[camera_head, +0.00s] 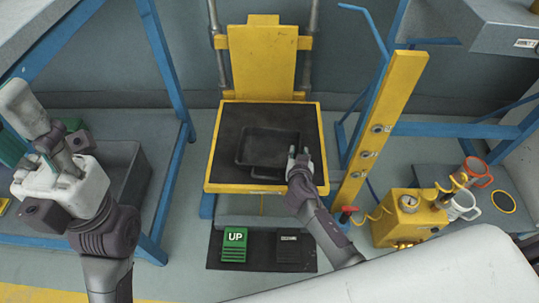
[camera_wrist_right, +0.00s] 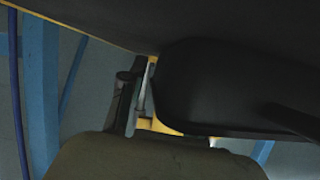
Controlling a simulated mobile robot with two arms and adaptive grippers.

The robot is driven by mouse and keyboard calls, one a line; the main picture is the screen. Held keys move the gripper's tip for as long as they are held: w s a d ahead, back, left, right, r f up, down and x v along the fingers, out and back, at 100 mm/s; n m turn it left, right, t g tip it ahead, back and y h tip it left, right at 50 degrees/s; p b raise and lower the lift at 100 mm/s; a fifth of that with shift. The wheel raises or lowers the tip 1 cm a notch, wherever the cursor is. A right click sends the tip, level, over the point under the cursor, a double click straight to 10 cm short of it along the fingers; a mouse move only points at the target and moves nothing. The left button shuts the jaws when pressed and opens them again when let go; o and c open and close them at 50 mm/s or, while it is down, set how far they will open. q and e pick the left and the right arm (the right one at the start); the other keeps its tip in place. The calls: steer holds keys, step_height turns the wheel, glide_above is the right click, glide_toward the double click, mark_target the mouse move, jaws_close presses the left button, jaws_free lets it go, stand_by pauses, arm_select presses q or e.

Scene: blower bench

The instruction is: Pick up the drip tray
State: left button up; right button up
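The drip tray (camera_head: 268,146) appears to be the shallow black rectangular tray lying on the dark top of the yellow-edged lift table. My right gripper (camera_head: 299,152) is at the tray's right side, its two fingertips visibly apart. I cannot tell whether a finger touches the tray wall. In the right wrist view, a dark rounded shape (camera_wrist_right: 215,95), which looks like the tray, fills the right side close to the finger. The other finger is not clear there. My left gripper (camera_head: 62,150) is at the far left, away from the table, and its finger state is unclear.
The lift table (camera_head: 213,150) has a yellow upright back plate (camera_head: 262,58). A yellow post (camera_head: 385,125) stands close right of my right gripper. A yellow pump box (camera_head: 408,218) and mugs (camera_head: 463,205) are further right. UP (camera_head: 234,245) and black pedals (camera_head: 288,248) lie below.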

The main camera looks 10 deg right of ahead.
jaws_close()
steer(key=shift+r, duration=0.1)
stand_by(0.3)
